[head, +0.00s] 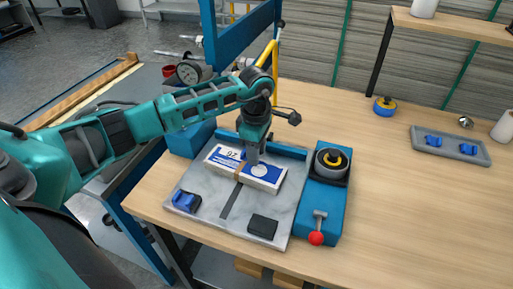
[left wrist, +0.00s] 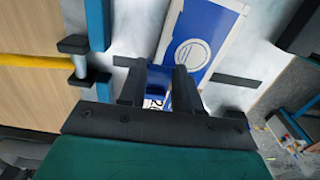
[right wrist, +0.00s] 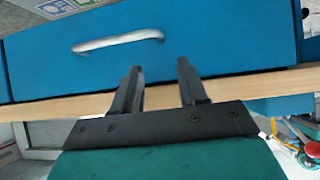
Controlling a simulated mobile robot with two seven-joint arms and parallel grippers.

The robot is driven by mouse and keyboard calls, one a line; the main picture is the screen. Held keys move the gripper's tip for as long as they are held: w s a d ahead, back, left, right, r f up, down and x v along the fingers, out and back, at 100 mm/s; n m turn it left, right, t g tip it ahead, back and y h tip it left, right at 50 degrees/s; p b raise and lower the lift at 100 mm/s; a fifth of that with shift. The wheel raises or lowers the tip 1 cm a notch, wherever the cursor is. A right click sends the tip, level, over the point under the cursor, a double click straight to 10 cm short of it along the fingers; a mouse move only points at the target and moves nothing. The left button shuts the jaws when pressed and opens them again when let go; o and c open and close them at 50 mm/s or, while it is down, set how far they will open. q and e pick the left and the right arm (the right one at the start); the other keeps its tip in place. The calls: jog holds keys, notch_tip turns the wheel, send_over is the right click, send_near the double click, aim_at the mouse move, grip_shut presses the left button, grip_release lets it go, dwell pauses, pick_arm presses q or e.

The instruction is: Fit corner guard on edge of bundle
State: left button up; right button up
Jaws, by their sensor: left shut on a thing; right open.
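The bundle (head: 215,158), a flat blue and white stack with a brown strap, lies on the grey board (head: 215,221). My left gripper (head: 252,158) is above the far edge of the bundle, pointing down. In the left wrist view its fingers (left wrist: 159,75) are shut on a small blue piece, which looks like a corner guard (left wrist: 157,69), next to the bundle (left wrist: 205,45). I cannot tell whether the guard touches the bundle. Another blue corner guard (head: 186,201) lies at the board's left corner. My right gripper (right wrist: 160,80) is open and empty, facing a blue drawer front (right wrist: 220,35).
A grey tray (head: 450,151) with blue guards is at the right. A blue tensioner block (head: 329,195) with a round roll and red-knobbed lever stands right of the board. A black block (head: 263,227) lies at the front. The table's right front is clear.

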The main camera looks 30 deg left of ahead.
pick_arm(q)
jog(key=o, duration=0.8)
notch_tip(320, 180, up, 8)
jog(key=shift+f, duration=0.2)
